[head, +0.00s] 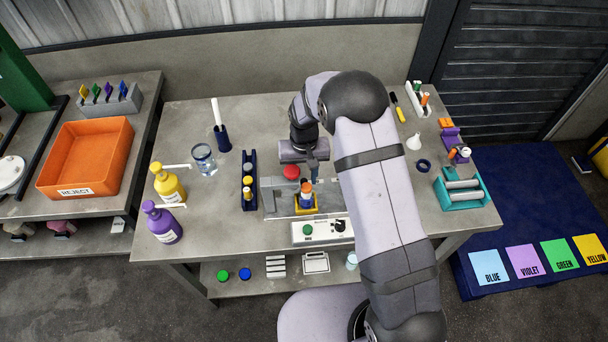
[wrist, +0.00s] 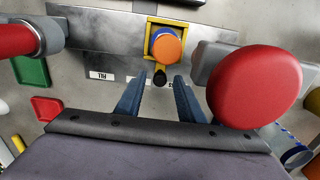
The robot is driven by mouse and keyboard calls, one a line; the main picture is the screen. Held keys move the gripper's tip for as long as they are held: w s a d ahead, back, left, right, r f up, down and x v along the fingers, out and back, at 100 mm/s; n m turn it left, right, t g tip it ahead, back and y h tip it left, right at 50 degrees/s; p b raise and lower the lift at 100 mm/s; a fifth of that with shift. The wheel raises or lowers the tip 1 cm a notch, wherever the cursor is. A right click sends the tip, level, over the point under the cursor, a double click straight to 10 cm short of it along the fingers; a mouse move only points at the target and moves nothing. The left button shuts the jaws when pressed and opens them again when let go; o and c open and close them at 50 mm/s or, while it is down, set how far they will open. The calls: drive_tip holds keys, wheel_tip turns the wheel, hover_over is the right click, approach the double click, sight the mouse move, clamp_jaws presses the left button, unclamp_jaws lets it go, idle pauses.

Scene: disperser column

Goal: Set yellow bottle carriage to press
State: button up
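The yellow carriage (head: 306,211) sits on the grey metal fixture (head: 275,199) in the middle of the table. It holds a bottle with an orange cap (head: 306,187) and a blue part. In the wrist view the yellow carriage (wrist: 151,31) frames the orange cap (wrist: 166,48) from above, and a short tab with a black knob (wrist: 160,78) sticks out towards me. My gripper (wrist: 159,84) is open, its two blue fingers on either side of the knob with gaps showing. In the head view my gripper (head: 315,172) is partly hidden by my arm.
A large red round button (wrist: 253,83) stands close right of my fingers; it also shows in the head view (head: 291,172). One upside-down label (wrist: 101,75) seems to read FILL; another is half hidden by a finger. A control box (head: 321,231) stands in front.

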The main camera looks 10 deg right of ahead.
drive_tip(key=shift+f, duration=0.25)
clamp_jaws()
drive_tip(key=shift+a+b, duration=0.35)
drive_tip(key=shift+a, duration=1.6)
unclamp_jaws()
drive_tip(key=shift+a, duration=0.15)
drive_tip(key=shift+r, duration=0.1)
